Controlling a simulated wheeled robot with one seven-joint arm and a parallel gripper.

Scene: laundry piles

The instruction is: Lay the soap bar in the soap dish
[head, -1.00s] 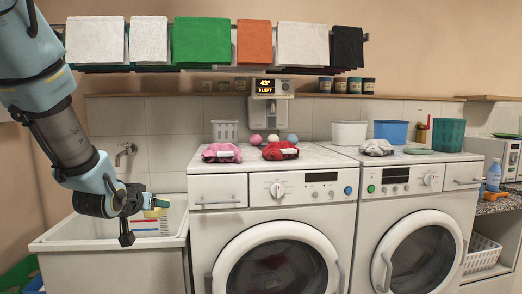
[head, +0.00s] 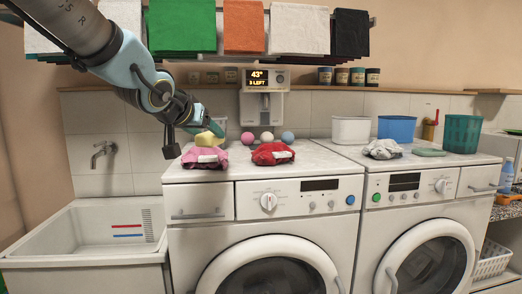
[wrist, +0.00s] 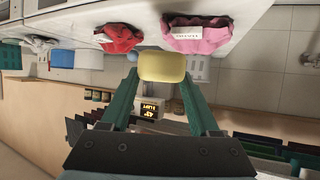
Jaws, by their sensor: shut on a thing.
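The soap bar (head: 209,139) is pale yellow and rounded. My gripper (head: 211,131) is shut on it and holds it above the left washing machine, in front of the wall. In the wrist view, the soap bar (wrist: 162,67) sits between the green fingertips of my gripper (wrist: 162,74). A flat green piece (head: 430,152), which looks like the soap dish, lies on top of the right washing machine. It is well to the right of my gripper. Its inside is too small to make out.
A pink cloth (head: 205,158) and a red cloth (head: 271,153) lie on the left machine (head: 320,159). Pastel balls (head: 266,137) stand behind them. A grey cloth (head: 384,149), a white bin (head: 350,131), a blue bin (head: 396,128) and a green basket (head: 463,133) stand on the right machine.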

